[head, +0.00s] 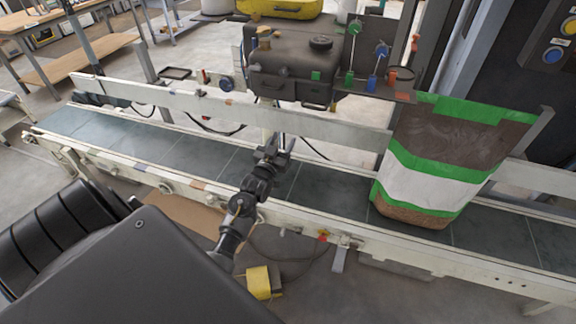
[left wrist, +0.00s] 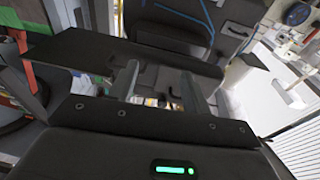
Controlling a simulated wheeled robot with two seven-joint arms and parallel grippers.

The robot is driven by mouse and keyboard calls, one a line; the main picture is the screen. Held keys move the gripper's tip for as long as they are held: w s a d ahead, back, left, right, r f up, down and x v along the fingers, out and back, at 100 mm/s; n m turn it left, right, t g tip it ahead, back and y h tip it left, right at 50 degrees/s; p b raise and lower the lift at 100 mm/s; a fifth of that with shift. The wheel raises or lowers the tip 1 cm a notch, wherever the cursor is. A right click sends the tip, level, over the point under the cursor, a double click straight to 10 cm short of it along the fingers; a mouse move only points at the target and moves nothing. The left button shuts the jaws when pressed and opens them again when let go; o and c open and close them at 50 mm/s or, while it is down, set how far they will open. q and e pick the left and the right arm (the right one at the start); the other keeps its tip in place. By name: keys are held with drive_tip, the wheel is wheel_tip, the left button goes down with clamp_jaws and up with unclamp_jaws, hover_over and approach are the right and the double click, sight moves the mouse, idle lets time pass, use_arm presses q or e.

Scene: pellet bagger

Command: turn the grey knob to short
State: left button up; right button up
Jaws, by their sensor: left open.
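The dark sewing head (head: 292,65) stands behind the conveyor. A round dark grey knob (head: 320,43) sits on its top; a smaller round dark dial (head: 226,84) is left of the head. I cannot tell which is the grey knob, and no "short" marking is readable. My left gripper (head: 278,143) is over the belt, below and in front of the head, apart from both. The left wrist view shows its two fingers (left wrist: 158,85) spread, with nothing held between them and dark machine parts beyond. My right gripper is not in view.
A filled bag (head: 435,165) with green bands stands upright on the conveyor belt (head: 325,190), right of my gripper. A pale guide rail (head: 330,131) runs behind the belt. Blue, green and orange parts stand on a shelf (head: 375,91) right of the head. The belt's left part is clear.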

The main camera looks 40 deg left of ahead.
use_arm(q)
drive_tip(key=s+d+f+g+h+b, duration=0.1)
drive_tip(key=d+f+g, duration=0.1)
drive_tip(key=f, duration=1.2)
drive_tip(key=shift+s+d+m+g+h+b, duration=0.35)
drive_tip(key=shift+d+m+g+h, duration=0.05)
drive_tip(key=shift+d, duration=0.5)
drive_tip(key=s+d+f+m+g+h, duration=0.1)
drive_tip(key=s+d+f+g, duration=0.2)
drive_tip(key=s+f, duration=0.5)
drive_tip(key=s+d+f+g+h, duration=0.1)
drive_tip(key=s+d+f+g, duration=0.3)
drive_tip(key=f, duration=0.8)
drive_tip(key=s+d+f+m+g+h, duration=0.1)
drive_tip(key=s+d+f+g, duration=0.15)
drive_tip(key=s+f, duration=0.6)
drive_tip(key=s+d+f+g, duration=0.1)
drive_tip(key=s+f, duration=0.3)
drive_tip(key=s, duration=0.6)
drive_tip(key=s+d+f+m+g, duration=0.1)
drive_tip(key=s+d+f+g, duration=0.1)
drive_tip(key=s, duration=0.8)
drive_tip(key=s+d+f+m+g, duration=0.1)
drive_tip(key=s+f, duration=0.4)
drive_tip(key=s, duration=0.6)
drive_tip(key=shift+d+f+g, duration=0.3)
drive_tip(key=shift+d+g, duration=0.05)
drive_tip(key=shift+g, duration=0.5)
